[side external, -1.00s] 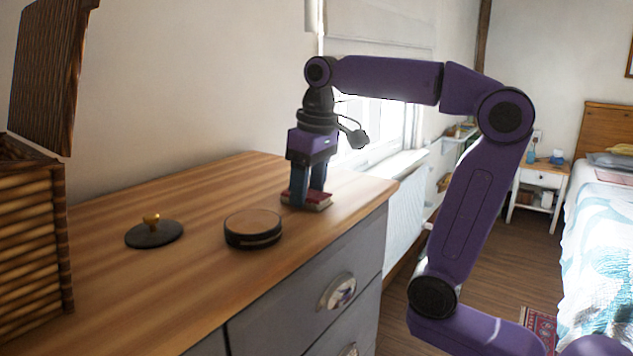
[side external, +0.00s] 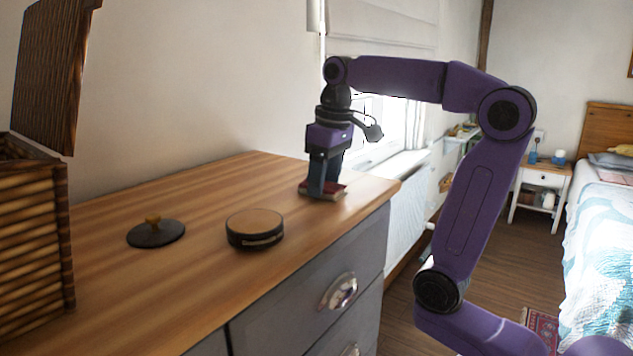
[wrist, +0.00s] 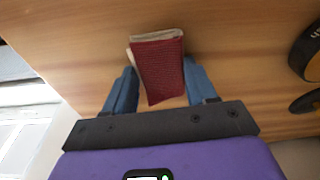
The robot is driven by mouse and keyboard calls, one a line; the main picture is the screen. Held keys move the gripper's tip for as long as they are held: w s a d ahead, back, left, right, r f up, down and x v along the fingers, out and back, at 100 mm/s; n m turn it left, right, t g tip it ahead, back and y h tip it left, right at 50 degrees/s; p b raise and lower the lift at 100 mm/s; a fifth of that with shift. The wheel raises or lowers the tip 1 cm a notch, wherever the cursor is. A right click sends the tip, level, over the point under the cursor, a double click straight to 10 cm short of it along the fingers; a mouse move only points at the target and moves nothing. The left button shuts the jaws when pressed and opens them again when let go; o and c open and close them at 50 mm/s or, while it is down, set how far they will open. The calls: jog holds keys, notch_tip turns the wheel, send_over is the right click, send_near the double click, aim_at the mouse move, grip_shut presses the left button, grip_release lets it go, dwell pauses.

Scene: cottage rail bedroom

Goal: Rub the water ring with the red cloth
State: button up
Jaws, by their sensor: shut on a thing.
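The red cloth (side external: 338,192) is a folded, thick red pad with pale edges, lying at the far right end of the wooden dresser top. In the wrist view the cloth (wrist: 160,68) sits between the two blue fingers. My gripper (side external: 323,188) points down and is shut on the cloth, pressed close to the wood; it also shows in the wrist view (wrist: 161,88). I cannot make out a water ring in either view; the cloth and fingers hide the wood beneath them.
A round dark tin (side external: 255,228) and a dark lid with a gold knob (side external: 155,233) stand left of my gripper. An open woven basket (side external: 35,240) is at the far left. The dresser top (side external: 215,190) is clear behind them; its right edge is close to the cloth.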

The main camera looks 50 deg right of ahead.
aim_at(299, 206)
jog(key=shift+d, duration=0.8)
jog(key=shift+a, duration=4.4)
notch_tip(299, 206, up, 8)
jog(key=shift+d, duration=0.15)
